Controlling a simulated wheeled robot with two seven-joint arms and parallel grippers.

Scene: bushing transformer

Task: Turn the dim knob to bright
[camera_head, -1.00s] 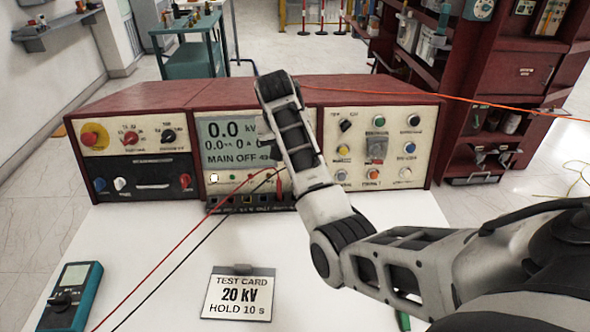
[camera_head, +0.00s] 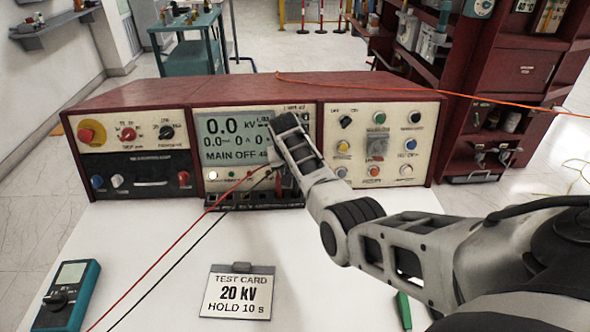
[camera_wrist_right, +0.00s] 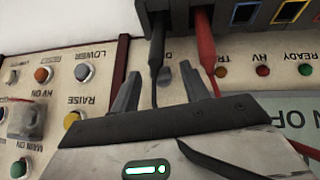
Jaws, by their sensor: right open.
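My right gripper (camera_wrist_right: 160,90) is open in the right wrist view. Its two dark fingers point at the cream front panel, just below the black and red test-lead plugs as pictured. Part of a label starting with "D" (camera_wrist_right: 167,74) shows between the fingers. I cannot clearly make out the dim knob; the gripper and leads cover this part. In the head view, my right arm reaches to the lower right of the grey display (camera_head: 234,140), which reads 0.0 kV and MAIN OFF. The gripper's fingers are hidden there. My left gripper is not in view.
The red lead (camera_head: 170,265) and black lead (camera_head: 180,262) cross the white table to the sockets. A test card (camera_head: 237,293) and teal meter (camera_head: 70,293) lie in front. Buttons fill the right panel (camera_head: 378,145).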

